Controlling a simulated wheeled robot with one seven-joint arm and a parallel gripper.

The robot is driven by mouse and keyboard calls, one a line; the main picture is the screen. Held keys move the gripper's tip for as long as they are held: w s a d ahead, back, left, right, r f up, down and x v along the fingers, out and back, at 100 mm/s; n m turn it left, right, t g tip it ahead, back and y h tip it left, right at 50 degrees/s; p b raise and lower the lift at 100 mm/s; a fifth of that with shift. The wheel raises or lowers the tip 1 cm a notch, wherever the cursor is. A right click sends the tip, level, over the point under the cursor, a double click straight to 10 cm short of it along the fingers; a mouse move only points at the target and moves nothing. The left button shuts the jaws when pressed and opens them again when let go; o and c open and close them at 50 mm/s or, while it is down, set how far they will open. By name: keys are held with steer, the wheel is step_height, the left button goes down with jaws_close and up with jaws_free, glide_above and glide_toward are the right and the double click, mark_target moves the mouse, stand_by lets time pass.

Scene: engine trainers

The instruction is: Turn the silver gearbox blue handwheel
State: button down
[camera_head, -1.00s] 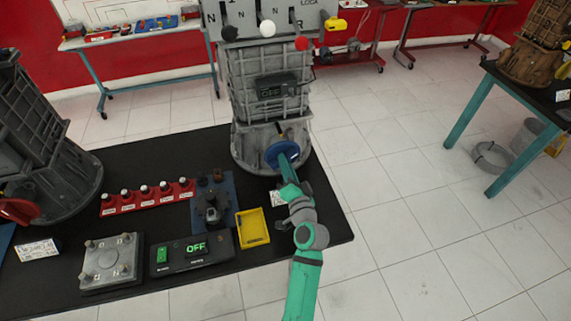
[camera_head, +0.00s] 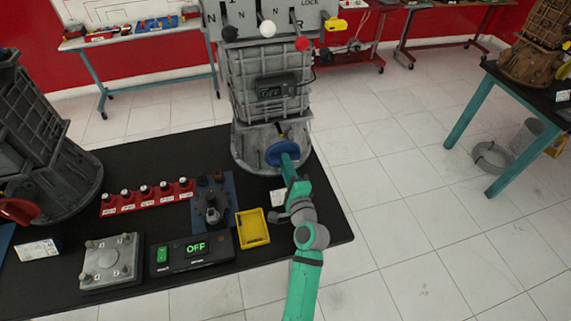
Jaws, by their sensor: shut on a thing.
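The silver gearbox (camera_head: 270,100) stands upright at the back right of the black table. Its blue handwheel (camera_head: 280,152) sits low on the front of the gearbox. My gripper (camera_head: 290,165) is at the lower right of the wheel and is shut on its rim. My green and grey arm reaches up to it from the bottom of the picture. The fingertips are small here and partly hidden by the wheel and my wrist.
On the black table (camera_head: 170,146) are a yellow tray (camera_head: 254,228), a control box reading OFF (camera_head: 194,251), a grey plate with knobs (camera_head: 110,262) and a red strip of bottles (camera_head: 148,199). Another gearbox (camera_head: 45,145) stands at the left. Open floor lies right of the table.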

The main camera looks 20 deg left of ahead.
steer(key=shift+f+m, duration=0.1)
steer(key=shift+m, duration=0.2)
steer(key=c, duration=1.7)
jaws_free()
steer(key=shift+d, duration=0.1)
steer(key=v, duration=1)
steer(key=shift+s+d, duration=0.2)
steer(key=shift+s, duration=0.1)
steer(key=shift+w, duration=0.15)
